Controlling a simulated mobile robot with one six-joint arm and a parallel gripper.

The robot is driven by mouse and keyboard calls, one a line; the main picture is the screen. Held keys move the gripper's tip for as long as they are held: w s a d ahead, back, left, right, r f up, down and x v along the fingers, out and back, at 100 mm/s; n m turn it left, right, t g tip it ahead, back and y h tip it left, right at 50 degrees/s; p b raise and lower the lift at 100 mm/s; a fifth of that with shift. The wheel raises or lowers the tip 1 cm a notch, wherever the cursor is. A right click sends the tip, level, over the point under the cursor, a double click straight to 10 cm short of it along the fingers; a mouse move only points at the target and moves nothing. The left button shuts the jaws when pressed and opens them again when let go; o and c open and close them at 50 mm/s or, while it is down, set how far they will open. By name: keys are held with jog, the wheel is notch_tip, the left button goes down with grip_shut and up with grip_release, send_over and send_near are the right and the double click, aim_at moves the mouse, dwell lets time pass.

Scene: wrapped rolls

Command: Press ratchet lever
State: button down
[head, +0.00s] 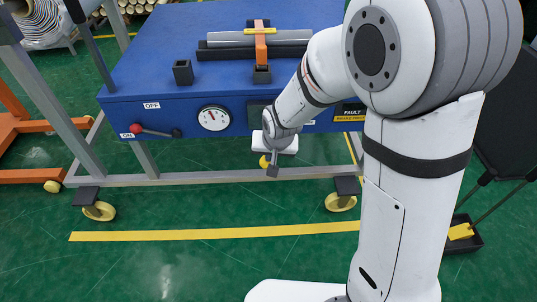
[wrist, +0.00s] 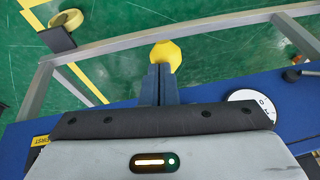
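In the head view, my gripper (head: 272,166) hangs in front of the blue bench's front face, fingers down. In the wrist view its dark fingers (wrist: 159,86) lie side by side, shut, with no object visible between them. A yellow knob (wrist: 164,55) shows just past the fingertips; in the head view it shows beside them (head: 264,161). I cannot tell if they touch. A lever with a red knob (head: 137,129) sits at the front left. I cannot tell which part is the ratchet lever.
The blue bench (head: 150,60) has a round gauge (head: 214,118), a dark panel partly behind my arm and a FAULT label (head: 352,112). Its grey frame rail (head: 200,180) and yellow casters (head: 99,211) stand below.

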jog(key=s+d+r+p, duration=0.1)
jog(key=s+r, duration=0.4)
jog(key=s, duration=0.1)
jog(key=shift+s+d+p, duration=0.35)
jog(key=shift+s+p, duration=0.05)
jog(key=s+d+r+p, duration=0.3)
jog(key=d+r+p, duration=0.2)
jog(key=r+p, duration=0.3)
jog(key=s+d+r+h+p, duration=0.1)
jog(key=s+d+r+p, duration=0.3)
jog(key=r, duration=1.2)
jog(key=s+d+r+g+p, duration=0.1)
jog(key=s+d+r+p, duration=0.2)
jog(key=d+r+p, duration=0.5)
notch_tip(320, 180, up, 4)
jog(key=p, duration=0.4)
jog(key=shift+s+d+m+h+p, duration=0.25)
jog(key=shift+s+m+h+p, duration=0.05)
jog(key=shift+m+h, duration=0.1)
jog(key=shift+r, duration=0.1)
